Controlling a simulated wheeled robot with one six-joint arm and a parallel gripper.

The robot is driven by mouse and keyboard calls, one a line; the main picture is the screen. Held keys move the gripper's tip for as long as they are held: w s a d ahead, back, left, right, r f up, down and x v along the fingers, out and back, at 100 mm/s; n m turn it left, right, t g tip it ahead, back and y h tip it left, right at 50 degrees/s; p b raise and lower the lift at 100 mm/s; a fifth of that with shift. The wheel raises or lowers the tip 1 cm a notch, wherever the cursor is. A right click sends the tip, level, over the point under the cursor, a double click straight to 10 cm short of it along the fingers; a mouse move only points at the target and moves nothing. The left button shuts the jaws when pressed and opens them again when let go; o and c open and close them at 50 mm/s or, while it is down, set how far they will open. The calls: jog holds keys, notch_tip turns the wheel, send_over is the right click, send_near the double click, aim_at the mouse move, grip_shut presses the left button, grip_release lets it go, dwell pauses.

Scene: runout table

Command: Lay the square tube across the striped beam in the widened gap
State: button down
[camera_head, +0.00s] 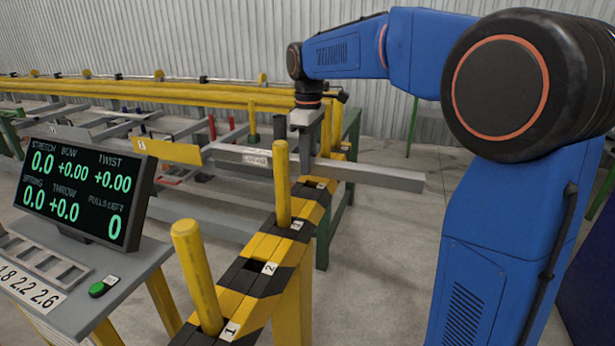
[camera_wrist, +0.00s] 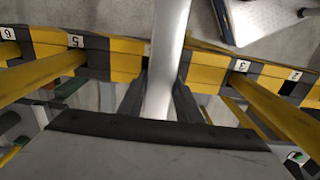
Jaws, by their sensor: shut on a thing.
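The grey square tube (camera_head: 385,178) is held level in my gripper (camera_head: 308,148), which is shut on it near its middle. In the head view the tube crosses above the black-and-yellow striped beam (camera_head: 247,278), behind a yellow post (camera_head: 282,185). In the wrist view the tube (camera_wrist: 170,40) runs between the two fingers of my gripper (camera_wrist: 158,95) and over the striped beam (camera_wrist: 120,60), between labels 5 and 3. Yellow posts stand to its left (camera_wrist: 40,75) and right (camera_wrist: 285,115), apart from it. I cannot tell whether the tube touches the beam.
A nearer yellow post (camera_head: 195,275) stands by label 1 on the beam. A console with a display (camera_head: 90,185) and green button (camera_head: 97,289) is at the left. Long yellow rails (camera_head: 180,92) run behind. Bare floor (camera_head: 385,275) lies right of the beam.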

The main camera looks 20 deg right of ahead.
jog(key=shift+f, duration=2.35)
jog(key=shift+f, duration=0.1)
jog(key=c, duration=1.3)
grip_release()
notch_tip(320, 180, up, 12)
jog(key=shift+s+r, duration=0.1)
jog(key=s+d+f+m+t, duration=0.1)
jog(key=s+d+f+m, duration=0.1)
jog(key=s+f, duration=0.4)
jog(key=s+d+f+m+t, duration=0.2)
jog(key=s+f+m, duration=0.3)
jog(key=s, duration=1.1)
jog(key=s+d+f+m+t, duration=0.1)
jog(key=s+d+f+m, duration=0.2)
jog(key=s+f, duration=0.6)
jog(key=shift+s+m+t, duration=0.4)
jog(key=shift+s, duration=0.8)
